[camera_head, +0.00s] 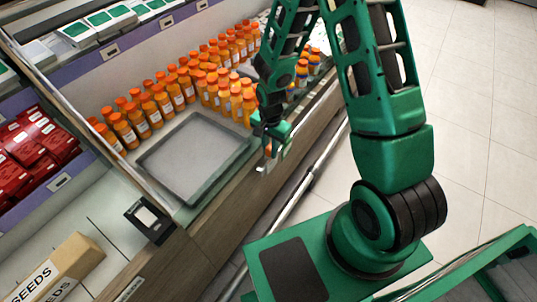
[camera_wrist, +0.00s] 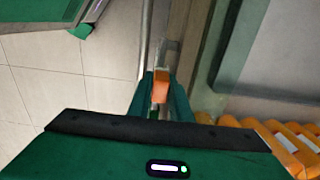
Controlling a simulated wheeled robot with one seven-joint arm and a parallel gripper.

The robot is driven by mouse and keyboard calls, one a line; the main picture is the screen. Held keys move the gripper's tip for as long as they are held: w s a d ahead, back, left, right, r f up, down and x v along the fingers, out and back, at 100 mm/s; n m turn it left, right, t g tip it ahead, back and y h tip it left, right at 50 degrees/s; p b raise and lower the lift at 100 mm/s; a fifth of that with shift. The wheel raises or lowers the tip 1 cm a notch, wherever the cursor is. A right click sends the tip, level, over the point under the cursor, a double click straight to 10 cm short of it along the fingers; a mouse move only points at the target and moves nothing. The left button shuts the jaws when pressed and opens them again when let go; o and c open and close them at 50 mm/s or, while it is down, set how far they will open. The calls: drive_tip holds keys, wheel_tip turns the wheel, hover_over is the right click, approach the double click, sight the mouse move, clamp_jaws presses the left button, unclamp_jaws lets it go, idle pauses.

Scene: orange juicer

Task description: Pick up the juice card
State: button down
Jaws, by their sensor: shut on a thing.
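My gripper (camera_head: 266,152) hangs in front of the shelf's front edge, right of the grey tray. It is shut on a small orange and pale thing, likely the juice card (camera_wrist: 160,88), seen between the green fingers in the wrist view. In the head view only a small pale end of the card (camera_head: 261,169) shows below the fingers. The rest is hidden by the gripper, and its print cannot be read. The fingers also show in the wrist view (camera_wrist: 161,92), pointing down past the wooden shelf front.
An empty grey tray (camera_head: 157,161) lies on the shelf beside rows of orange-capped juice bottles (camera_head: 142,122). A black-framed holder (camera_head: 150,220) stands at the shelf edge. A seeds box (camera_head: 66,262) is lower left. A metal rail (camera_head: 300,190) runs along the front. The tiled floor at right is open.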

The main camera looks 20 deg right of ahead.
drive_tip(key=s+a+r, duration=0.7)
drive_tip(key=s, duration=0.2)
drive_tip(key=shift+s, duration=0.2)
drive_tip(key=shift+r, duration=0.1)
idle(0.7)
